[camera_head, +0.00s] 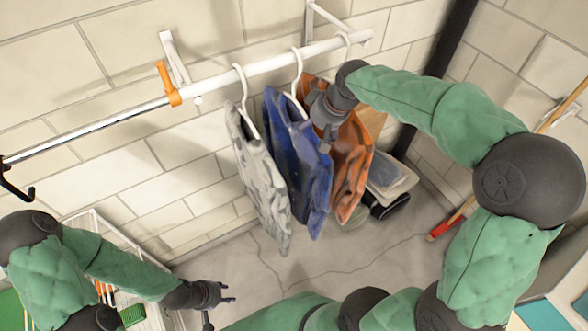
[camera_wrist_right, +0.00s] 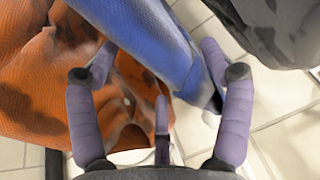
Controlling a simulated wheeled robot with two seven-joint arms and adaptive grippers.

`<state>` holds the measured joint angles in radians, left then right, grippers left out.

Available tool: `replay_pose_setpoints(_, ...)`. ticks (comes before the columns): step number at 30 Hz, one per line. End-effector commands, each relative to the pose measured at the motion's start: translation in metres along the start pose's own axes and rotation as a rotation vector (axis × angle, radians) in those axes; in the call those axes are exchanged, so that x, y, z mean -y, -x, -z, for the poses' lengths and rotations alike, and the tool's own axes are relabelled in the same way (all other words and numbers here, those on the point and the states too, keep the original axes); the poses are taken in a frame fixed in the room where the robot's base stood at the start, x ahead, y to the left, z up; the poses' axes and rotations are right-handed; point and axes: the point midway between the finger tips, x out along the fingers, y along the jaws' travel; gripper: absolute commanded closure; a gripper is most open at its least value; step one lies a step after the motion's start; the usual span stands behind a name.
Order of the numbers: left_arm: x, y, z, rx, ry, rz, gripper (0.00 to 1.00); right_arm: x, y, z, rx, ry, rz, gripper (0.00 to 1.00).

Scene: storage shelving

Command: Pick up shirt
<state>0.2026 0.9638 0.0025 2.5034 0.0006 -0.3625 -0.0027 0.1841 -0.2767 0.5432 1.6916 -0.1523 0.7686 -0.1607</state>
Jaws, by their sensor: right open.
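Three shirts hang on white hangers from a rail in the head view: a grey-white shirt (camera_head: 257,170), a blue shirt (camera_head: 300,165) and an orange shirt (camera_head: 352,165). My right gripper (camera_head: 320,110) is at the upper part of the blue and orange shirts and hides some of both. In the right wrist view its fingers (camera_wrist_right: 160,70) are spread. The blue shirt (camera_wrist_right: 145,35) runs between them, and the orange shirt (camera_wrist_right: 40,75) lies behind the left finger. I cannot tell whether the fingers touch cloth. My left gripper (camera_head: 222,295) is open and empty, low at the left.
The white rail (camera_head: 270,65) runs along the brick wall, with an orange clamp (camera_head: 168,84) on it. A white wire basket (camera_head: 95,240) stands lower left. Dark shoes and a folded pale item (camera_head: 390,178) sit behind the orange shirt. The cracked floor below the shirts is clear.

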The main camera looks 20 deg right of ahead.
Motion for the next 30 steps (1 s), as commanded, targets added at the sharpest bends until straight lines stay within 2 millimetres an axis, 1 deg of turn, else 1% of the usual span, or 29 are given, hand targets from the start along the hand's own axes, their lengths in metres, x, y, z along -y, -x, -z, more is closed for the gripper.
replay_pose_setpoints(1, 0.001, -0.002, 0.0, 0.0, 0.0, 0.0, 0.6, 0.002, -0.007, 0.0, 0.003, 0.001, 0.001, 0.2)
replay_pose_setpoints(6, 0.003, -0.008, 0.001, 0.0, 0.0, 0.0, 0.6, 0.005, -0.032, 0.003, 0.003, 0.001, 0.001, 0.2)
replay_pose_setpoints(9, 0.004, -0.01, 0.001, 0.0, 0.0, 0.0, 0.6, 0.004, -0.043, 0.003, 0.002, 0.0, 0.001, 0.2)
replay_pose_setpoints(11, 0.004, -0.01, 0.001, 0.0, 0.0, 0.0, 0.6, 0.005, -0.045, 0.003, 0.002, 0.0, 0.001, 0.2)
replay_pose_setpoints(17, 0.004, -0.01, 0.001, 0.0, 0.0, 0.0, 0.6, 0.004, -0.045, 0.004, 0.001, 0.0, 0.001, 0.2)
replay_pose_setpoints(18, 0.003, -0.01, 0.001, 0.0, 0.0, 0.0, 0.6, 0.004, -0.045, 0.004, 0.001, 0.0, 0.001, 0.31)
replay_pose_setpoints(20, 0.004, -0.01, 0.001, 0.0, 0.0, 0.0, 0.6, 0.004, -0.045, 0.004, 0.001, 0.0, 0.001, 0.48)
replay_pose_setpoints(21, 0.004, -0.01, 0.001, 0.0, 0.0, 0.0, 0.6, 0.004, -0.044, 0.004, 0.001, 0.0, 0.001, 0.6)
replay_pose_setpoints(23, 0.004, -0.01, 0.001, 0.0, 0.0, 0.0, 0.6, 0.004, -0.044, 0.004, 0.001, 0.0, 0.001, 0.77)
replay_pose_setpoints(24, 0.004, -0.01, 0.001, 0.0, 0.0, 0.0, 0.6, 0.004, -0.045, 0.004, 0.001, 0.0, 0.001, 0.88)
replay_pose_setpoints(25, 0.004, -0.01, 0.001, 0.0, 0.0, 0.0, 0.6, 0.004, -0.045, 0.004, 0.001, 0.0, 0.001, 0.96)
replay_pose_setpoints(26, 0.004, -0.01, 0.001, 0.0, 0.0, 0.0, 0.6, 0.004, -0.045, 0.004, 0.002, 0.0, 0.001, 1.0)
replay_pose_setpoints(30, 0.004, -0.01, 0.001, 0.0, 0.0, 0.0, 0.6, 0.004, -0.044, 0.004, 0.0, 0.0, 0.001, 1.0)
